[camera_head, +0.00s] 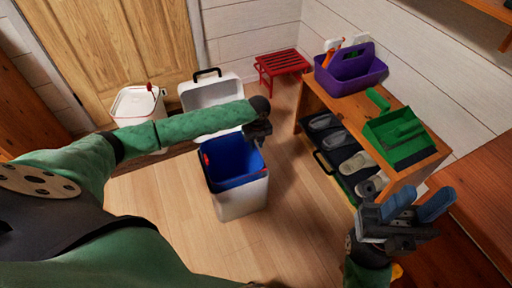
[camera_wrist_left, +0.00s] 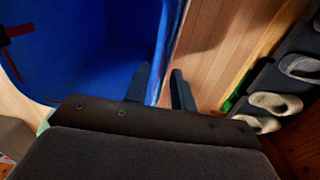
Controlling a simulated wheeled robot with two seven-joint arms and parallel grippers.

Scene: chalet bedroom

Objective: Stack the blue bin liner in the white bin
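The white bin (camera_head: 240,201) stands on the wooden floor with its lid (camera_head: 211,93) tipped open behind it. The blue bin liner (camera_head: 232,165) sits inside the bin's opening, with red parts at its rim. The liner also fills the upper left of the left wrist view (camera_wrist_left: 85,45). My left gripper (camera_head: 258,138) is over the back right of the bin opening. Its fingers (camera_wrist_left: 162,88) are apart, with the liner's right edge showing between them; I cannot tell whether they touch it. My right gripper (camera_head: 418,205) is open and empty at the right.
A wooden shelf (camera_head: 425,157) at the right holds shoes (camera_head: 357,163), a purple caddy (camera_head: 350,77) and a green dustpan (camera_head: 398,136). A red stool (camera_head: 282,63) stands at the back. A white bucket (camera_head: 137,104) stands left of the lid. The floor in front of the shelf is clear.

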